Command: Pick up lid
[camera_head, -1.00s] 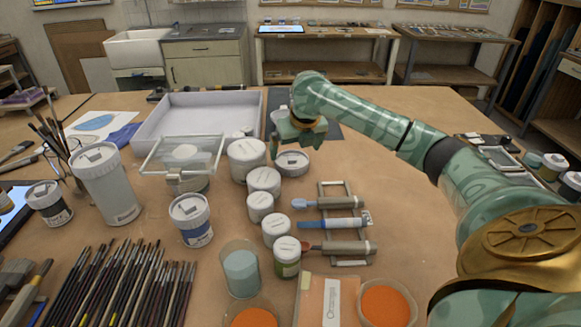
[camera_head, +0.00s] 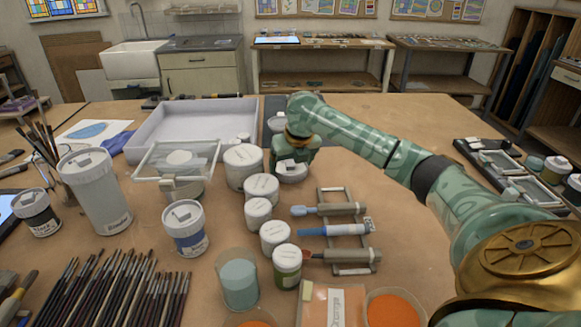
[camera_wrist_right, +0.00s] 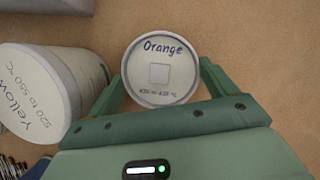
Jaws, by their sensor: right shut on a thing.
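The lid is a round whitish disc marked "Orange" (camera_wrist_right: 160,68) in the right wrist view. In the head view it is the low round lid (camera_head: 291,176) to the right of the large white jar, partly hidden under my gripper. My right gripper (camera_head: 294,158) is shut on it, and the wrist view shows its two green fingers (camera_wrist_right: 160,84) on opposite sides of the rim. The lid appears to be at table level; I cannot tell whether it touches the table. My left gripper is not in view.
A large white jar (camera_head: 243,168) marked "Yellow" in the wrist view (camera_wrist_right: 40,95) stands close beside the lid. More jars line up in front. A rack of tools (camera_head: 345,240) lies to the right. A grey tray (camera_head: 190,125) is behind. The table's back right is clear.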

